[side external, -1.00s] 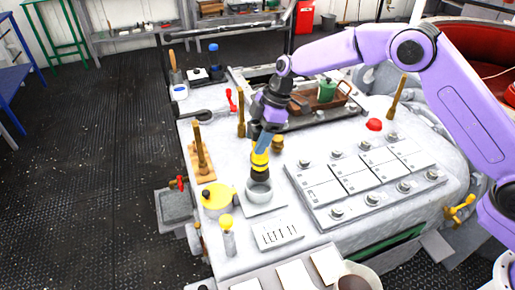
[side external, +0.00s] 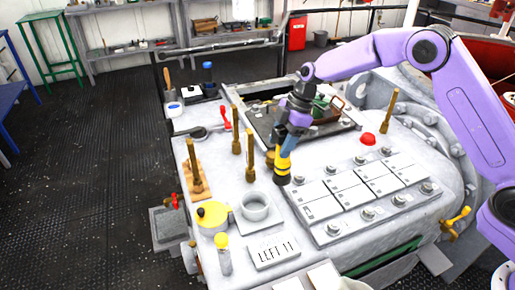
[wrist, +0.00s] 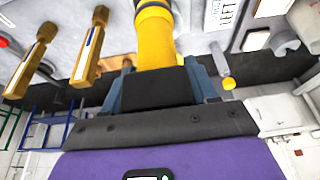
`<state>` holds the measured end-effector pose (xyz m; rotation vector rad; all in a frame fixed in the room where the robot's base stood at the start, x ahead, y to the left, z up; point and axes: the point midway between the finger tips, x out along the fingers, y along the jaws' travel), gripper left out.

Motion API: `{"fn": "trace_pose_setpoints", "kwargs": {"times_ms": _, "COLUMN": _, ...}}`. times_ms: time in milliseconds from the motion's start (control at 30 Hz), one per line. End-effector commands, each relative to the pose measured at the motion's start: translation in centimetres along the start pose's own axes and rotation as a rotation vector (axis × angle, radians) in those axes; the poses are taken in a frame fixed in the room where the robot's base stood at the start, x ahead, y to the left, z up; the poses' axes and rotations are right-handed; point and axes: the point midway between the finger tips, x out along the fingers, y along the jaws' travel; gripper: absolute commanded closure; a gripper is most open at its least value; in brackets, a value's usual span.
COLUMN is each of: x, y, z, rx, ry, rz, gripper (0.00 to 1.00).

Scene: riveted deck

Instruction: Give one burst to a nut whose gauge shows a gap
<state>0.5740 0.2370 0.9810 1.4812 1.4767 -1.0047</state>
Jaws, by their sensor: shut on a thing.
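My gripper (side external: 289,138) is shut on a yellow tool (side external: 283,162) with black bands, held upright with its dark end down. The tool's dark end is at the left edge of the nut panel (side external: 318,236); I cannot tell if it touches anything. The tool also fills the middle of the wrist view (wrist: 155,40), between the blue-grey jaws. The panel carries two rows of nuts, including a front nut (side external: 333,228) and a back nut (side external: 360,160), with white plates (side external: 322,208) between them. Gauge markings are too small to read.
Brass posts (side external: 250,157) stand left of the tool.

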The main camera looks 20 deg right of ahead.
Motion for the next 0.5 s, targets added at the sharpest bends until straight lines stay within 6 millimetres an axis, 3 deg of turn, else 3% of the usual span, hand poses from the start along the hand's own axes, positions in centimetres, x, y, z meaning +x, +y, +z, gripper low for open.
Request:
{"fn": "trace_pose_setpoints", "kwargs": {"times_ms": 33, "x": -1.0, "y": 0.1, "z": 2.2, "rx": 0.007, "ry": -0.003, "rz": 0.004, "gripper": 0.74}}
{"fn": "trace_pose_setpoints", "kwargs": {"times_ms": 267, "x": -4.2, "y": -1.2, "z": 10.9, "rx": 0.006, "ry": -0.013, "rz": 0.001, "gripper": 0.74}}
{"fn": "trace_pose_setpoints", "kwargs": {"times_ms": 500, "x": -7.5, "y": -4.6, "z": 19.5, "rx": 0.007, "ry": -0.014, "rz": -0.003, "gripper": 0.74}}
